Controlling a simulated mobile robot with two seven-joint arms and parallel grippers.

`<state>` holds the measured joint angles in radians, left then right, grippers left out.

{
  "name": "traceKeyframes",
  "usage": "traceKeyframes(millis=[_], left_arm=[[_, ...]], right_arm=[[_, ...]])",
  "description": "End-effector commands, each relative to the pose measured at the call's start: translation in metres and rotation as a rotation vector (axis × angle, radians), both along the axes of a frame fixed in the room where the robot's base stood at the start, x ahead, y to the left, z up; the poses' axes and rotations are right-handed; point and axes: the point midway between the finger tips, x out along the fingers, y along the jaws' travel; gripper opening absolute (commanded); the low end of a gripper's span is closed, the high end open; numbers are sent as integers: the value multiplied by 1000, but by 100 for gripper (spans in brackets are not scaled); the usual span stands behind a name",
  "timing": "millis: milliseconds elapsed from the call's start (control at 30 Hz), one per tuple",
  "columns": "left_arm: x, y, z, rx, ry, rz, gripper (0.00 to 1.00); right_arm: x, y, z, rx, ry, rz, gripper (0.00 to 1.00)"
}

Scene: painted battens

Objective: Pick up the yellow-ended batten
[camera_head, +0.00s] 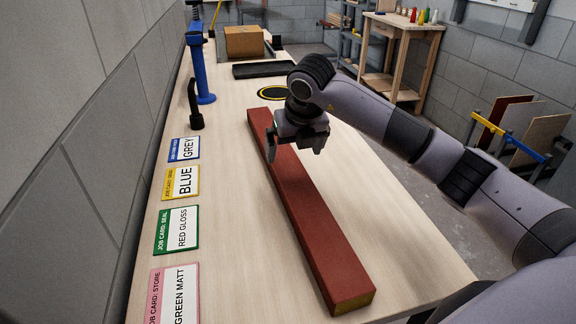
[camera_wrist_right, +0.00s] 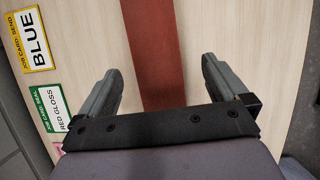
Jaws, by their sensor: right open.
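A long red batten (camera_head: 315,226) lies on the wooden workbench, running from the middle of the bench toward its near right end. Its near end face is yellow. My right gripper (camera_head: 293,150) is over the far part of the batten, with its jaws open. In the right wrist view the batten (camera_wrist_right: 156,50) passes between the two spread fingers (camera_wrist_right: 158,80), and neither finger appears to touch it. The gripper hides part of the batten in the head view. My left gripper is not in view.
Job cards, including BLUE (camera_head: 181,183) and RED GLOSS (camera_head: 177,229), lie along the left of the workbench (camera_head: 400,255). A blue clamp (camera_head: 200,65) stands behind them. A black tray (camera_head: 262,70) and cardboard box (camera_head: 244,42) are at the far end. Bare bench flanks the batten.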

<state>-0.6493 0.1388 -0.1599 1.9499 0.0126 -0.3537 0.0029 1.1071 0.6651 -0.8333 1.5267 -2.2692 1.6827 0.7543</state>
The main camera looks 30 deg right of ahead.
Motion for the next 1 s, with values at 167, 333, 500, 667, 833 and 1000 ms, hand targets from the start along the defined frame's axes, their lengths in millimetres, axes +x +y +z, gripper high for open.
traceKeyframes(millis=[167, 333, 500, 667, 833, 1000], left_arm=[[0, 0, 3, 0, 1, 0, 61], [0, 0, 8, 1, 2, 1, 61], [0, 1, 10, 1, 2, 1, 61], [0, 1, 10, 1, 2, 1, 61], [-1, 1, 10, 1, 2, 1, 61], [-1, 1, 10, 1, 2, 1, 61]], right_arm=[[5, 0, -18, 0, 5, 1, 100], [8, 4, -41, 0, 6, 1, 100], [15, 4, -63, 1, 4, -1, 100], [18, 3, -69, 0, 0, 1, 100], [18, 3, -68, -1, 0, 1, 97], [18, 3, -68, -1, 1, 1, 41]])
